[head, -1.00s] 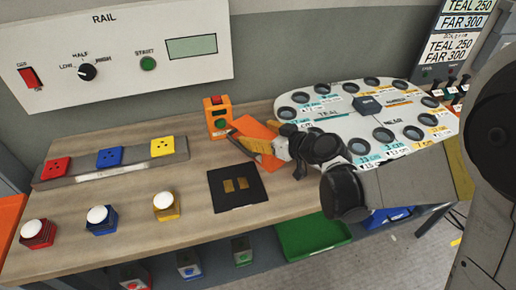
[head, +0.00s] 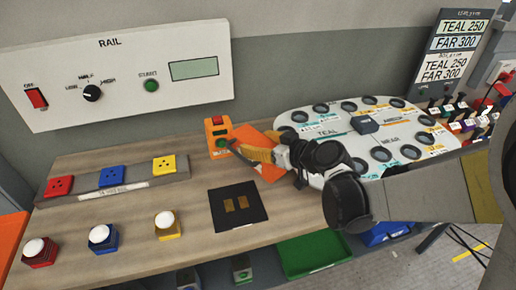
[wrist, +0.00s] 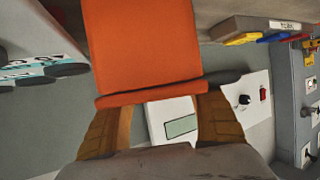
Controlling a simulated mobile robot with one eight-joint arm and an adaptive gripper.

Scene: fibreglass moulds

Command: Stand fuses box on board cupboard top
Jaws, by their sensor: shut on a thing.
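An orange box (head: 270,172), with no label that I can read, is probably the fuses box. My gripper (head: 252,154) is shut on it, with the yellow fingers on either side. In the wrist view the orange box (wrist: 143,45) fills the top middle, its rim between the fingertips of my gripper (wrist: 155,115). In the head view the fingers cover part of it, over the back of the bench. A grey cupboard with switches and coloured lights (wrist: 308,92) stands at the right edge of the wrist view and may be the board cupboard; its top is not clearly seen.
The wooden bench (head: 205,245) holds an orange button unit (head: 217,137), a black mat (head: 255,199), a socket strip (head: 118,192) and several domed buttons. The RAIL panel (head: 130,75) is on the wall behind.

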